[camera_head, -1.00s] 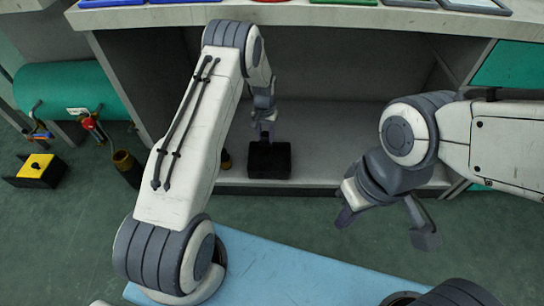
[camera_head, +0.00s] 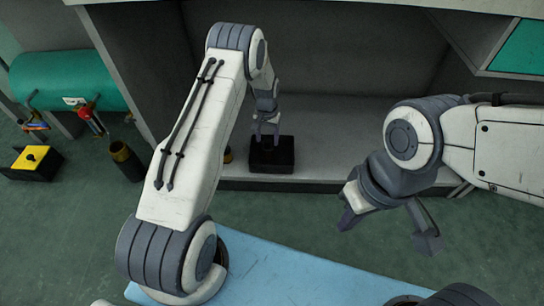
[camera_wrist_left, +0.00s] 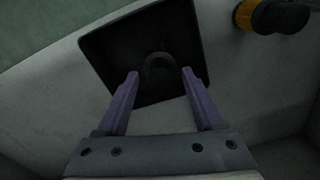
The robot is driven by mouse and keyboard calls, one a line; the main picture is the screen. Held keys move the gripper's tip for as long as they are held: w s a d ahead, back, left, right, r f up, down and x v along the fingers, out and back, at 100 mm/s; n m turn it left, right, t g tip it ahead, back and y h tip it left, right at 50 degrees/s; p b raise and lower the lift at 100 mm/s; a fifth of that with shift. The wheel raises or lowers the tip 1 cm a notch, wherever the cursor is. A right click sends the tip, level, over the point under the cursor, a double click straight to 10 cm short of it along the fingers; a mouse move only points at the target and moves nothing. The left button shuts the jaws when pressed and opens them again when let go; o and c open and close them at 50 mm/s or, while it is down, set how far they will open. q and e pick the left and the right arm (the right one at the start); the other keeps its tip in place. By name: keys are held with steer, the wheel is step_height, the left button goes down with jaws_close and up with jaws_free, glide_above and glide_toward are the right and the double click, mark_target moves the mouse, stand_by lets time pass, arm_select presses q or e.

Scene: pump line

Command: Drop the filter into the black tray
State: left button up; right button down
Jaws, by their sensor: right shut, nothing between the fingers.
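The black tray (camera_head: 272,163) sits on the low shelf. It also shows in the left wrist view (camera_wrist_left: 100,46), below my fingers. A dark, arched shape (camera_wrist_left: 160,62) shows inside it; it is too dark to tell whether this is the filter. My left gripper (camera_head: 267,128) is just above the tray. In the left wrist view its purple fingers (camera_wrist_left: 160,82) are apart, with nothing held between them. My right gripper (camera_head: 347,216) is shut and empty, in front of the shelf at the right.
A yellow thing with a dark end (camera_wrist_left: 275,15) stands beside the tray. A green tank (camera_head: 70,82), a dark cylinder (camera_head: 126,162) and a yellow-black box (camera_head: 32,160) are at the left.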

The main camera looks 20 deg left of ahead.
stand_by(0.3)
arm_select(q)
step_height(320, 180, up, 8)
steer(key=p, duration=0.4)
steer(key=shift+f, duration=0.25)
